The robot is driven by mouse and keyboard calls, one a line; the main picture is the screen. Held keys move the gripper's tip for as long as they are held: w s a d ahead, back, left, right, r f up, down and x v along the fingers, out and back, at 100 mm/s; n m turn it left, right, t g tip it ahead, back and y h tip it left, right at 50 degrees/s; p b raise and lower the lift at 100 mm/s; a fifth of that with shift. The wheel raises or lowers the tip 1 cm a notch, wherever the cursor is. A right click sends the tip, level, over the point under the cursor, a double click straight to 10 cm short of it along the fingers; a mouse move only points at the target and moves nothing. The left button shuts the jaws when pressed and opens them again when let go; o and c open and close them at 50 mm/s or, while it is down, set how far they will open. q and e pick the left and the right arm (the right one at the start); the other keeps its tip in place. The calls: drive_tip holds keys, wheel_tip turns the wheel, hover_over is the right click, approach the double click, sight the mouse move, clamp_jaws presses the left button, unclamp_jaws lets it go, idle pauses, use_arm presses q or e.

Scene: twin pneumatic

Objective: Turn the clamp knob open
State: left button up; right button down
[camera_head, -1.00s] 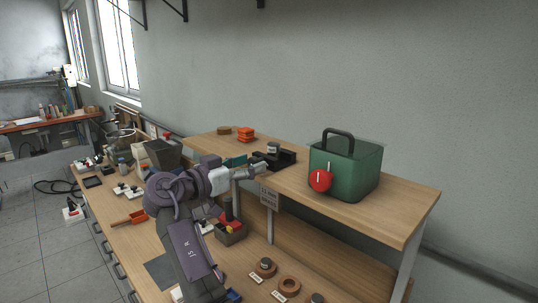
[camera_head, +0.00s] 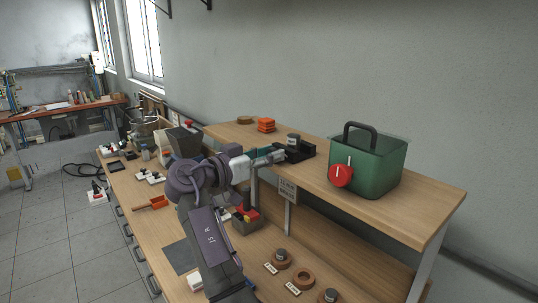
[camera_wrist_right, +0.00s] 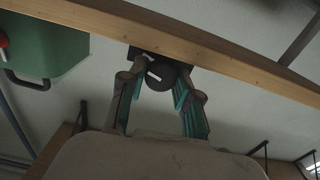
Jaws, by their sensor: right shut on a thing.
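A black clamp block (camera_head: 302,152) sits near the front edge of the raised wooden shelf, with a dark grey cylinder (camera_head: 293,138) on it. My right gripper (camera_head: 280,156) reaches its front, and my forearm covers part of it. In the right wrist view, a round dark knob (camera_wrist_right: 158,76) with a pale bar mark is between the teal-padded fingers of my right gripper (camera_wrist_right: 162,90), which is shut on it. The knob is hidden in the head view. My left gripper is in no view.
A green box (camera_head: 373,168) with a black handle and a red dial (camera_head: 340,175) stands right of the clamp on the shelf (camera_head: 425,198). Orange blocks (camera_head: 266,125) lie at the shelf's back left.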

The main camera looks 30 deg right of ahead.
drive_tip(key=shift+n+b, duration=0.3)
drive_tip(key=shift+n, duration=0.9)
drive_tip(key=c, duration=0.8)
unclamp_jaws()
drive_tip(key=shift+s+a, duration=0.25)
drive_tip(key=shift+a, duration=1.6)
drive_tip(key=shift+s+a, duration=0.2)
drive_tip(key=shift+a, duration=1.65)
drive_tip(key=shift+c, duration=0.2)
